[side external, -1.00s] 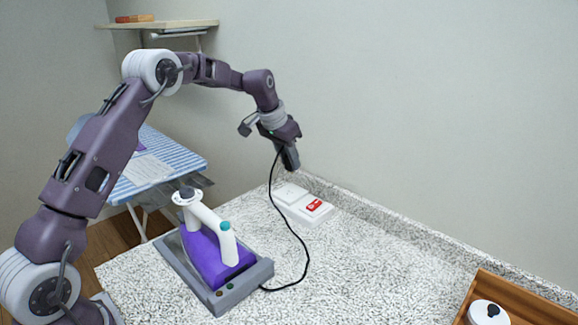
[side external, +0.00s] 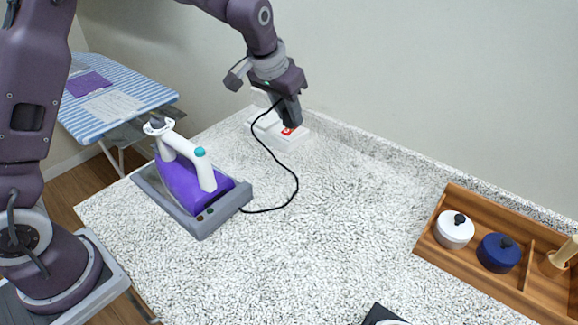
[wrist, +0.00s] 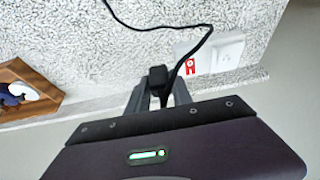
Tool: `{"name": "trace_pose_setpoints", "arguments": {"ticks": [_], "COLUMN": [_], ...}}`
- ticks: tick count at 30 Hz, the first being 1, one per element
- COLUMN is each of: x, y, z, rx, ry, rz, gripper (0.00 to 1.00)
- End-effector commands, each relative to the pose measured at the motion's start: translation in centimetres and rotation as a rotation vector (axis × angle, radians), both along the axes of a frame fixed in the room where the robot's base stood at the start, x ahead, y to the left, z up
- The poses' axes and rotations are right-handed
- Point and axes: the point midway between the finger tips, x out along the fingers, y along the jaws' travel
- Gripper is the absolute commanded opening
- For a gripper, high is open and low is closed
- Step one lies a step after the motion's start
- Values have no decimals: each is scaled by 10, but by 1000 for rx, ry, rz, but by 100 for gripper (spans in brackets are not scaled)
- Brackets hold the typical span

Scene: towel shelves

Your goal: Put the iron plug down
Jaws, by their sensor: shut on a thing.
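My gripper (side external: 290,112) is above the back of the counter, near the wall. In the wrist view my gripper (wrist: 160,100) is shut on the black iron plug (wrist: 158,78), whose cord runs away from the jaws. In the side view the plug is hidden by the fingers. The black cord (side external: 291,185) hangs from the gripper and curves over the counter to the iron's grey base. The purple and white iron (side external: 185,180) rests on that base (side external: 205,222) at the left.
A wooden tray (side external: 437,247) at the right holds a white lidded pot (side external: 454,231) and a blue one (side external: 498,253). A dark object (side external: 382,315) shows at the front edge. The middle of the speckled counter (side external: 340,215) is clear. A striped ironing board (side external: 120,90) stands behind left.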

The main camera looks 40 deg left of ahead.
Motion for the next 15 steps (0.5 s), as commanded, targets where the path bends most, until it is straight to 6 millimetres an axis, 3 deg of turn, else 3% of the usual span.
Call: {"name": "trace_pose_setpoints", "arguments": {"ticks": [4, 15], "x": [-13, -12], "y": [-11, -11], "z": [-18, -92], "rx": [-3, -3], "ry": [2, 1], "rz": [4, 5], "gripper": [0, 0]}}
